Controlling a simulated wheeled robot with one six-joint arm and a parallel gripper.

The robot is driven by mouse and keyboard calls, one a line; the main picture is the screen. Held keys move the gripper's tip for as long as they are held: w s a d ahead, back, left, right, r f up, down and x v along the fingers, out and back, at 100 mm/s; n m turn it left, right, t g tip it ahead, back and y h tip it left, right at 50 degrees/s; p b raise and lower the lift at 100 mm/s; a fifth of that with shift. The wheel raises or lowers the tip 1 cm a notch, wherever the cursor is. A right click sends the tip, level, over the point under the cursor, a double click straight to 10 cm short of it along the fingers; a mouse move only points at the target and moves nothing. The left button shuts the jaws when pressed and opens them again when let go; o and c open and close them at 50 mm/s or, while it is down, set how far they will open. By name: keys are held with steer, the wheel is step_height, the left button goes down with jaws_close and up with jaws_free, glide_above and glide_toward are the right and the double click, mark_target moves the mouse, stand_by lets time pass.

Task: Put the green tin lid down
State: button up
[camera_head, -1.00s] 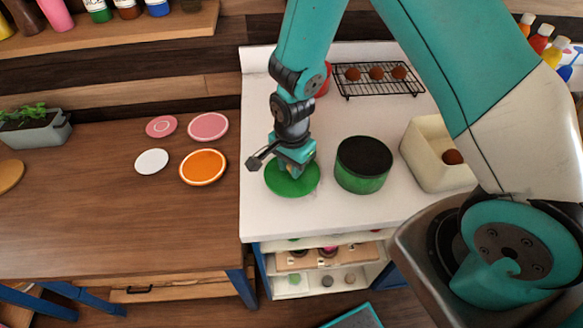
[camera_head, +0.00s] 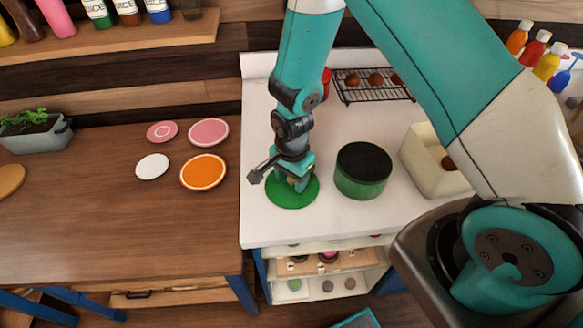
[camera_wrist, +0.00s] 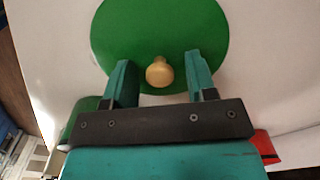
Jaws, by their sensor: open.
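The green tin lid (camera_head: 291,197) is a flat round disc lying on the white counter, left of the green tin (camera_head: 362,172). In the wrist view the lid (camera_wrist: 160,30) shows a pale wooden knob (camera_wrist: 159,72) near its middle. My gripper (camera_head: 293,185) is just above the lid. In the wrist view my open gripper (camera_wrist: 159,75) has one finger on each side of the knob, with gaps between the fingers and the knob. The tin stands upright, its top dark and open-looking.
A cream bin (camera_head: 425,165) with a brown ball stands right of the tin. A wire rack (camera_head: 372,92) with several brown balls is at the back. The wooden table (camera_head: 110,225) at left holds several coloured discs. White counter is bare behind the tin.

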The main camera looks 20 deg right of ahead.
step_height(320, 180, up, 12)
steer(key=b, duration=0.3)
steer(key=s+a+r+n+y, duration=0.2)
steer(key=s+r+n, duration=0.6)
steer(key=s+n, duration=0.1)
steer(key=s+a+r+n+y, duration=0.2)
steer(key=s+r+n, duration=0.6)
steer(key=s+n, duration=0.1)
steer(key=shift+s+a+n, duration=0.3)
steer(key=shift+a+n, duration=0.05)
steer(key=shift+n, duration=0.55)
steer(key=shift+f+b, duration=0.95)
steer(key=shift+b, duration=0.05)
